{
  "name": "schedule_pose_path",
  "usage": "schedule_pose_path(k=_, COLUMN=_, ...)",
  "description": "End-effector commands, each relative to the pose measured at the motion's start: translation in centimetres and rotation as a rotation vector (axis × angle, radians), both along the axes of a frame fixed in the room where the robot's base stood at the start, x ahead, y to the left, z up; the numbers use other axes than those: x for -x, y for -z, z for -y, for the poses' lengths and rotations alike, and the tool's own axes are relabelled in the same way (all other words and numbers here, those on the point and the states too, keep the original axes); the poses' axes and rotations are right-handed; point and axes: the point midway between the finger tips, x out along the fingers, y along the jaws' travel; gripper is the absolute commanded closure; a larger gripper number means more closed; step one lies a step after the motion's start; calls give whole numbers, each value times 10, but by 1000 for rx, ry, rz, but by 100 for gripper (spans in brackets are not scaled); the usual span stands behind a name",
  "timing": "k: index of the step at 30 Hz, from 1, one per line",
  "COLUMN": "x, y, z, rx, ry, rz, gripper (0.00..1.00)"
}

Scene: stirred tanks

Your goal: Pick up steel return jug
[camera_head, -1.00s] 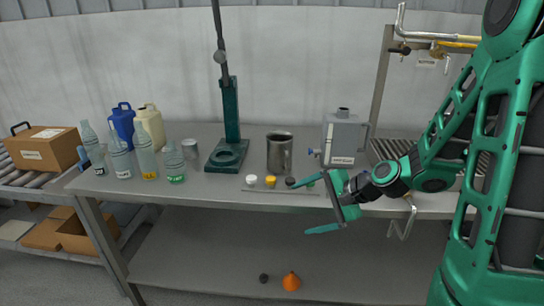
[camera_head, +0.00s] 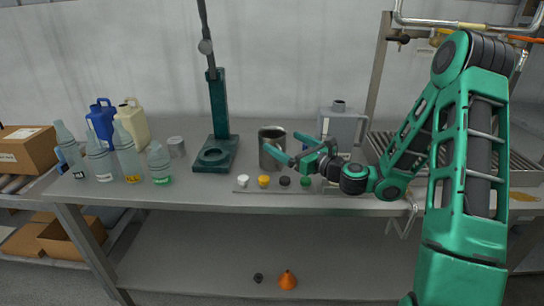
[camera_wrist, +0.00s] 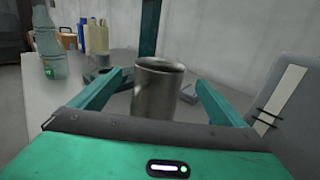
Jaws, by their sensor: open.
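The steel return jug (camera_head: 271,139) is a grey metal cylinder standing upright on the bench, right of the green stand. My gripper (camera_head: 284,152) is open, its two green fingers pointing left at the jug from the right and partly covering it. In the wrist view the jug (camera_wrist: 158,92) stands ahead, roughly centred between the spread fingers of my gripper (camera_wrist: 160,92). Its lower part is hidden behind the gripper body. I cannot tell whether the fingers touch it.
The green stand (camera_head: 216,152) is left of the jug. Small caps, including a yellow one (camera_head: 263,181), lie along the front edge. A grey canister (camera_head: 342,126) stands close behind my gripper. Several clear bottles (camera_head: 127,152) and a blue jug (camera_head: 101,120) are at the left.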

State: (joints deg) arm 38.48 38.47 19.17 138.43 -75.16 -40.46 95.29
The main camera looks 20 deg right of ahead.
Motion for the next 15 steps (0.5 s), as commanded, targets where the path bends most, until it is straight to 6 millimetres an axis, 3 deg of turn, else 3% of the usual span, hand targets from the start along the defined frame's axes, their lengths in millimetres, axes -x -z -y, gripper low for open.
schedule_pose_path(k=8, x=-18, y=1, z=-10, rx=3, ry=-3, rz=1, gripper=5)
schedule_pose_path(k=15, x=-48, y=4, z=-24, rx=3, ry=-4, rz=3, gripper=5)
